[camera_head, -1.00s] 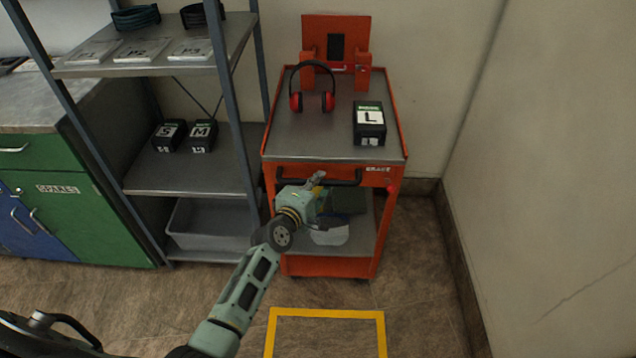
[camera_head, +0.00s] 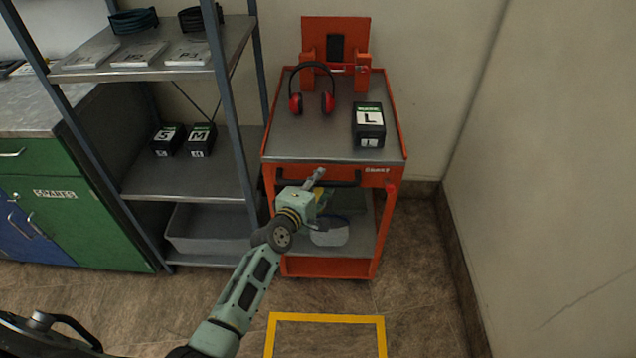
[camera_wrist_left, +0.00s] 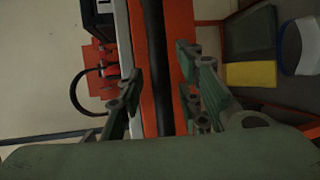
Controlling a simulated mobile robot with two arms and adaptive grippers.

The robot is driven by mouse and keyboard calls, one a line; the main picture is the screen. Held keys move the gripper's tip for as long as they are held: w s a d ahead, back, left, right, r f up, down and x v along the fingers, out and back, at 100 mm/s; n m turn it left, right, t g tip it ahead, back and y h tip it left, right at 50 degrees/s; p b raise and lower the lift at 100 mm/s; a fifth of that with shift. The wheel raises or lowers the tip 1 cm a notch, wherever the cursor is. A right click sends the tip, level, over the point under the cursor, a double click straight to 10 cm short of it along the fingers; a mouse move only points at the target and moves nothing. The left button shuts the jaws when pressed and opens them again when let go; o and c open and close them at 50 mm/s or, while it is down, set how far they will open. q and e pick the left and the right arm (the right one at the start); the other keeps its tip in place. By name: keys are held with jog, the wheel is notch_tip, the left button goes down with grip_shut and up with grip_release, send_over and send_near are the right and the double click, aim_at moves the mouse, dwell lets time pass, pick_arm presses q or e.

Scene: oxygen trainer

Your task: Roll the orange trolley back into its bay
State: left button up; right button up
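The orange trolley (camera_head: 388,225) stands against the back wall, beyond a yellow floor outline (camera_head: 325,318), probably its bay. A dark handle bar (camera_head: 345,181) crosses its front and also shows in the left wrist view (camera_wrist_left: 156,40). My left gripper (camera_head: 322,185) is at the left part of this bar. In the left wrist view its fingers (camera_wrist_left: 158,88) stand apart on either side of the bar, with visible gaps. Whether they touch it out of sight I cannot tell. My right gripper is not in view.
Red ear defenders (camera_head: 312,90) and a black box marked L (camera_head: 369,124) stand on the trolley's top; a tray (camera_head: 329,232) is on its lower shelf. A metal rack (camera_head: 190,180) is close on the left, a wall (camera_head: 560,180) on the right. Floor in front is clear.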

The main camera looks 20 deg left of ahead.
pick_arm(q)
jog(key=shift+s, duration=0.3)
jog(key=v, duration=1.1)
jog(key=shift+s, duration=0.25)
